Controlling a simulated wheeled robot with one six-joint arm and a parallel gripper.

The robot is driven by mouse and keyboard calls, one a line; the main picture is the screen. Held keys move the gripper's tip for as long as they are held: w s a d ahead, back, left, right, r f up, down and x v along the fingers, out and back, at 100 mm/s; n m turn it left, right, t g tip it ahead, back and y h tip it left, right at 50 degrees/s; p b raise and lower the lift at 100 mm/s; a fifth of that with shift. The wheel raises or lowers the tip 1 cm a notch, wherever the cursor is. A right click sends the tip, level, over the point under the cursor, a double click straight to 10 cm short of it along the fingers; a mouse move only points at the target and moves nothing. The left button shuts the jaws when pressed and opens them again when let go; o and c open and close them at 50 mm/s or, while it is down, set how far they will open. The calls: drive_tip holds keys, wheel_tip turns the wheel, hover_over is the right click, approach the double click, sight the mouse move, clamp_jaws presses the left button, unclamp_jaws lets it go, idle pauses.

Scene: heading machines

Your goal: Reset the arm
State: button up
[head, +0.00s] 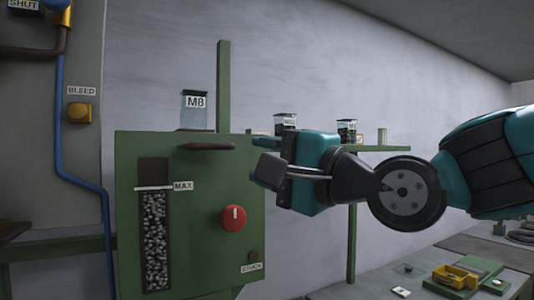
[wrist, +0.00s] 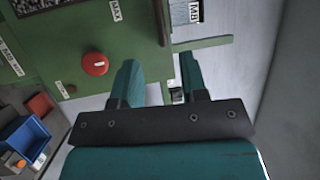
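My arm reaches in from the right in the head view, and my gripper (head: 268,165) is held up in front of the green machine's right edge. In the wrist view my gripper (wrist: 158,64) shows two teal fingers apart with a gap and nothing between them. The green machine (head: 215,270) has a window of small metal parts with a MAX label (head: 183,186), and a red knob (head: 233,217). The red knob also shows in the wrist view (wrist: 95,63), left of the fingers. I see no contact between gripper and machine.
A jar labelled M8 (head: 194,112) stands on top of the machine. Smaller jars (head: 347,132) stand on a green shelf behind my gripper. A yellow bin (head: 455,276) sits on a low bench at lower right. A blue bin (wrist: 27,138) shows at lower left in the wrist view.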

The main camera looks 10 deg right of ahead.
drive_tip(key=s+f+n+g+h+b, duration=0.2)
drive_tip(key=f+n+g+b, duration=0.15)
drive_tip(key=f, duration=0.65)
drive_tip(key=s+f+n+g+h+b, duration=0.15)
drive_tip(key=f+n+g, duration=0.25)
drive_tip(key=f, duration=0.6)
drive_tip(key=s+d+f+n+g+h+b, duration=0.4)
drive_tip(key=s+d+f+n+g, duration=0.2)
drive_tip(key=s+f, duration=0.7)
wheel_tip(320, 180, down, 2)
drive_tip(key=n+g, duration=0.2)
drive_tip(key=n, duration=0.1)
drive_tip(key=shift+s+h, duration=0.3)
drive_tip(key=shift+h, duration=0.05)
